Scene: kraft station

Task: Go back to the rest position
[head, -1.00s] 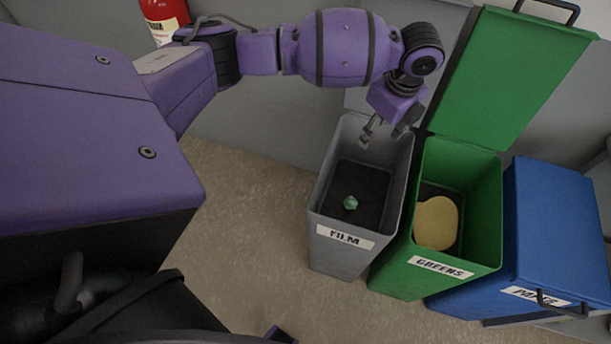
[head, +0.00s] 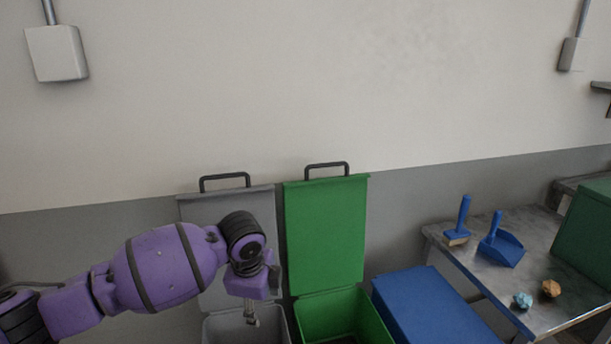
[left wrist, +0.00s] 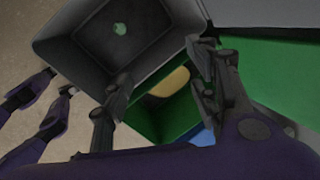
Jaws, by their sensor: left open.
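My left gripper (head: 251,312) hangs fingers down over the grey bin (head: 222,328) at the bottom of the head view. Its fingers are apart and empty in the left wrist view (left wrist: 158,62). The grey bin (left wrist: 75,62) there holds a small green lump (left wrist: 119,29) on its dark floor, away from the fingers. My right gripper cannot be made out in the head view. Purple and black parts at the left of the wrist view are mine, but I cannot tell which.
The green bin (head: 312,320) stands open beside the grey one; a yellowish piece (left wrist: 172,82) lies in it. A blue bin (head: 428,305) is right of it. A metal table (head: 545,290) holds a blue brush (head: 462,216), a dustpan (head: 502,250) and two crumpled lumps (head: 522,300).

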